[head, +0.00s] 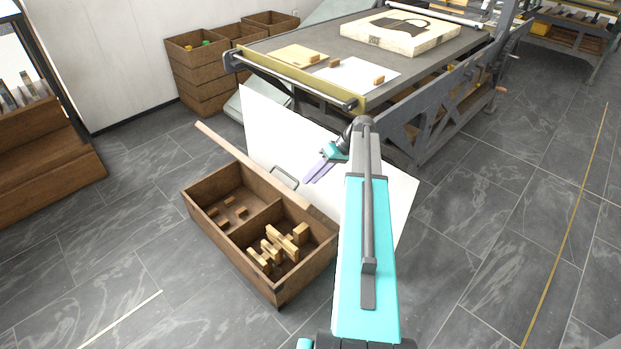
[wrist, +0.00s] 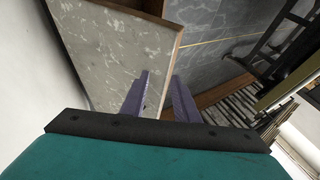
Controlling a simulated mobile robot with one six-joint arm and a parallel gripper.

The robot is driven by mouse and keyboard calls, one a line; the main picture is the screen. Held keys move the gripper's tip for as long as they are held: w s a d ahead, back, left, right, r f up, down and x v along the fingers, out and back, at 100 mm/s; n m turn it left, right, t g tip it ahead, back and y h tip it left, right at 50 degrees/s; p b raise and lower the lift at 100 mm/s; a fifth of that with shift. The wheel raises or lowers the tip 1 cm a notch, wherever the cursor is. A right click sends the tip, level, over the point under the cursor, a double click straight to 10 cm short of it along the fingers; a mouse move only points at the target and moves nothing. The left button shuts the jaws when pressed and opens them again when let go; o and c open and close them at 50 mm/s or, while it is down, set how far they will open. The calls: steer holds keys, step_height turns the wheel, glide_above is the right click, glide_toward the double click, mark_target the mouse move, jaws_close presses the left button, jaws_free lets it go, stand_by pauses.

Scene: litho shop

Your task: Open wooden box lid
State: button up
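A wooden box (head: 232,247) stands on the floor in the head view, its two compartments visible from above. A thin wooden board (head: 228,145), apparently the lid seen nearly edge-on, runs along the box's back side and extends past its left corner. A metal handle (head: 285,177) sticks out behind this board. My gripper (head: 307,181) is to the right of the handle, apart from it, above a white panel. In the wrist view my gripper (wrist: 162,80) has its purple fingers apart, with nothing visibly clamped. A grey mottled slab with a brown edge (wrist: 120,55) lies beyond the fingers.
The box holds several small wooden blocks (head: 283,242). A large white panel (head: 270,130) is behind the box. The press table (head: 400,75) stands at the back, with stacked crates (head: 200,75) to its left. Tiled floor is clear at left front and right.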

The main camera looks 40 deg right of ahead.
steer(key=s+d+r+p, duration=0.2)
steer(key=s+d+r, duration=0.1)
steer(key=d, duration=0.5)
steer(key=shift+d, duration=0.4)
stand_by(1.0)
steer(key=shift+r+p, duration=0.1)
steer(key=shift+p, duration=0.25)
